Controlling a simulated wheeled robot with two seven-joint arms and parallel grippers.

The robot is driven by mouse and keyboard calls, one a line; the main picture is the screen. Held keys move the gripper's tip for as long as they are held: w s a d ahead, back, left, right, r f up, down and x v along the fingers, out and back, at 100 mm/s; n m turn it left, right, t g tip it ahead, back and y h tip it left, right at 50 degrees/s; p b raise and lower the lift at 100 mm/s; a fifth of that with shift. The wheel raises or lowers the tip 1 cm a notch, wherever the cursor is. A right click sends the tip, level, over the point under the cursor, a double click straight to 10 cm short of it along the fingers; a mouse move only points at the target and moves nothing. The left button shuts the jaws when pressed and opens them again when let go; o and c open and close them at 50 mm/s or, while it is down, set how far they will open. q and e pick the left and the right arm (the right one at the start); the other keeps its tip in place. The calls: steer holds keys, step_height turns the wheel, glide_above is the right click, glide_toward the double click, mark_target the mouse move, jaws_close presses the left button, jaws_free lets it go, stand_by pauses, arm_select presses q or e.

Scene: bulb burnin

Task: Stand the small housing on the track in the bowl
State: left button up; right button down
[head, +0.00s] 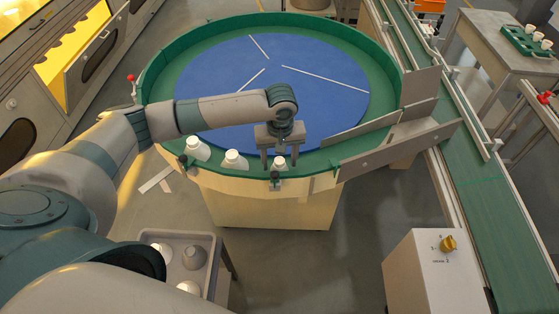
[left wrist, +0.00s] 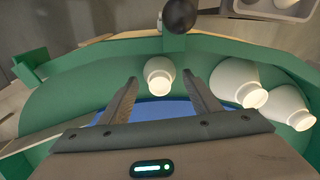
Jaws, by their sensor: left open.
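The bowl has a green rim wall (head: 150,70) and a blue centre disc (head: 335,100) with white lines. The small white housing (head: 279,163) is on the green track at the bowl's near side, partly hidden by my left gripper in the head view. In the left wrist view the small housing (left wrist: 159,75) shows between and beyond the fingertips, apart from both. I cannot tell for sure whether it stands or lies. My left gripper (head: 279,157) is open and empty, pointing down over the track; its fingers also show in the left wrist view (left wrist: 161,82). My right gripper is out of view.
Two larger white housings (head: 235,160) (head: 198,149) are on the track left of the small one. A grey tray (head: 152,237) with white parts is at lower left. A control box (head: 425,275) with a yellow knob and a green conveyor (head: 490,215) are on the right.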

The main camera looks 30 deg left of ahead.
mark_target(280, 162)
arm_select(q)
steer(key=r, duration=0.3)
steer(key=r+b, duration=0.1)
steer(key=r, duration=0.3)
steer(key=shift+s+d+r, duration=0.2)
step_height(280, 162, up, 4)
steer(key=shift+s+d+r+b, duration=0.15)
steer(key=shift+r+b, duration=0.1)
steer(key=shift+b, duration=0.2)
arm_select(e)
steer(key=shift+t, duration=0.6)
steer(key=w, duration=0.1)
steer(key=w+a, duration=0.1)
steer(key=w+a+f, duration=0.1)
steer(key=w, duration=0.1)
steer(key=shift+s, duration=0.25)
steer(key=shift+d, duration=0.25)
arm_select(q)
steer(key=shift+f, duration=0.1)
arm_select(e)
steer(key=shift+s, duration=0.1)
